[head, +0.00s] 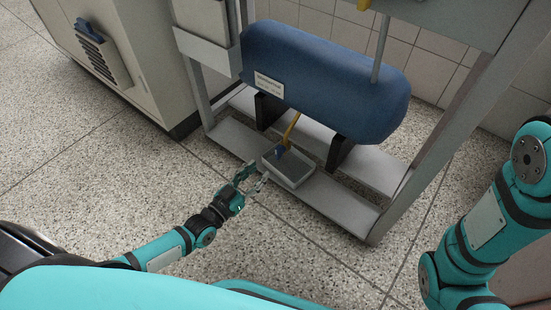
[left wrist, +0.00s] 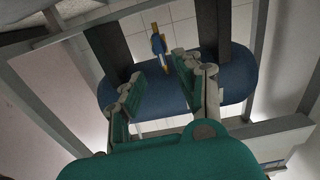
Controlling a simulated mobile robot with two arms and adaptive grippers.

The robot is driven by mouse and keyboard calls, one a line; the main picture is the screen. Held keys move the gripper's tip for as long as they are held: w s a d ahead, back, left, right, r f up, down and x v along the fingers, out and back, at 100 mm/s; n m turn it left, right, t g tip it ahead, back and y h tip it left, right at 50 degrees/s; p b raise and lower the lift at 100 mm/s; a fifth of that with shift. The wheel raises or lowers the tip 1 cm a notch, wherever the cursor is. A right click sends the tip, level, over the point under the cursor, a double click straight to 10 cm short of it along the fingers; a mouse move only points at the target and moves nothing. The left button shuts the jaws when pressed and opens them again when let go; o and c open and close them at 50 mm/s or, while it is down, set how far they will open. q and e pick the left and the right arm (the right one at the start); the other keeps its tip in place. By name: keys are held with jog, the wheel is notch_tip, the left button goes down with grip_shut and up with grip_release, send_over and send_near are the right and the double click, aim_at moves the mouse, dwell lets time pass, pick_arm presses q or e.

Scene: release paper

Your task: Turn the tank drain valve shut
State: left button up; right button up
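The blue tank (head: 325,80) lies horizontally in a grey metal frame, with a white label on its side. Under it, a yellow drain pipe (head: 291,128) carries the drain valve's blue handle (head: 280,152). My left gripper (head: 251,180) is open and empty, low to the left of the valve and apart from it. In the left wrist view, the blue valve handle (left wrist: 158,44) shows beyond and between the spread fingers (left wrist: 157,84), with the tank (left wrist: 235,82) behind. My right gripper is out of view; only my right arm shows at the right edge.
A shallow grey tray (head: 292,178) sits beneath the valve on the frame's lower plate (head: 235,138). Frame posts (head: 440,135) stand on both sides. A beige cabinet (head: 135,50) stands at the left. The speckled floor before the frame is clear.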

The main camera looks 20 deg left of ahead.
aim_at(276, 154)
pick_arm(q)
jog(key=b+x, duration=0.3)
jog(key=x, duration=0.5)
jog(key=shift+f, duration=0.2)
jog(key=shift+w+d+r+b, duration=0.15)
jog(key=shift+w+d+b, duration=0.05)
jog(key=shift+w+b, duration=0.3)
grip_shut()
